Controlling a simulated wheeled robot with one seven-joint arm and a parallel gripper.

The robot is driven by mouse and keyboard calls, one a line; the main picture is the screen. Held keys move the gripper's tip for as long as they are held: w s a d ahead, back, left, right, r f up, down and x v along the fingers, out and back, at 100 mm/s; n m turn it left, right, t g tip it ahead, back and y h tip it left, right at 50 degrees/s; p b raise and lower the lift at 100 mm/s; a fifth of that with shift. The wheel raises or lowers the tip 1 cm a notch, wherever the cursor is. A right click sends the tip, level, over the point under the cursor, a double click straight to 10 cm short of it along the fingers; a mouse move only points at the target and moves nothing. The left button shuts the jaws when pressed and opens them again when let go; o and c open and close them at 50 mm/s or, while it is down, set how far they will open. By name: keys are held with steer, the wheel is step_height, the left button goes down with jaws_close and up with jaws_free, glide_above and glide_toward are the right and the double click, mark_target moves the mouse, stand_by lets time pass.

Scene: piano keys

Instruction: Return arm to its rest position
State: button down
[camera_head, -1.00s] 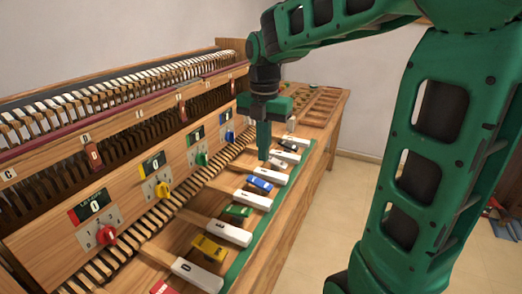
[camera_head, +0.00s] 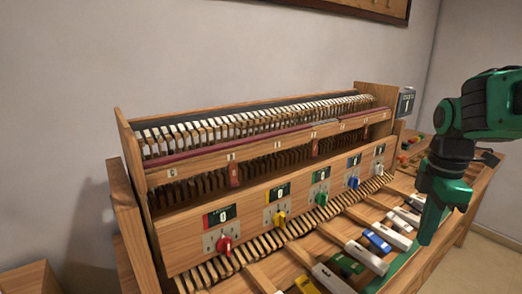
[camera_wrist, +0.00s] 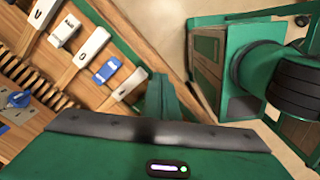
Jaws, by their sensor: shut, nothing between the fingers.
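My gripper (camera_head: 432,222) is at the right of the head view, shut and empty, pointing down near the right-hand keys of the bench. In the wrist view its green fingers (camera_wrist: 163,98) are together, with floor and the bench edge beyond them. I cannot tell the exact height of the fingertips over the bench.
The wooden piano mechanism (camera_head: 262,205) fills the middle, with red, yellow, green and blue knobs on its front. Open floor (camera_head: 484,262) shows at the right.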

steer(key=s+d+f+m, duration=0.2)
steer(key=s+f+m, duration=0.1)
steer(key=s+m, duration=0.5)
steer(key=s+d+f+m, duration=0.2)
steer(key=s+m, duration=0.6)
steer(key=m, duration=0.5)
steer(key=shift+f, duration=0.65)
steer(key=shift+s, duration=0.1)
steer(key=w+a+r+n, duration=0.2)
steer(key=w+n, duration=0.5)
steer(key=n, duration=0.3)
steer(key=w+a+r+n, duration=0.3)
steer(key=w+n, duration=0.5)
steer(key=n, duration=0.2)
steer(key=w+a+r+n, duration=0.2)
steer(key=w+a+n, duration=0.1)
steer(key=w+n, duration=0.5)
steer(key=shift+w+r+n, duration=0.15)
steer(key=shift+w+n, duration=0.05)
steer(key=shift+n, duration=1.3)
steer(key=shift+a, duration=0.1)
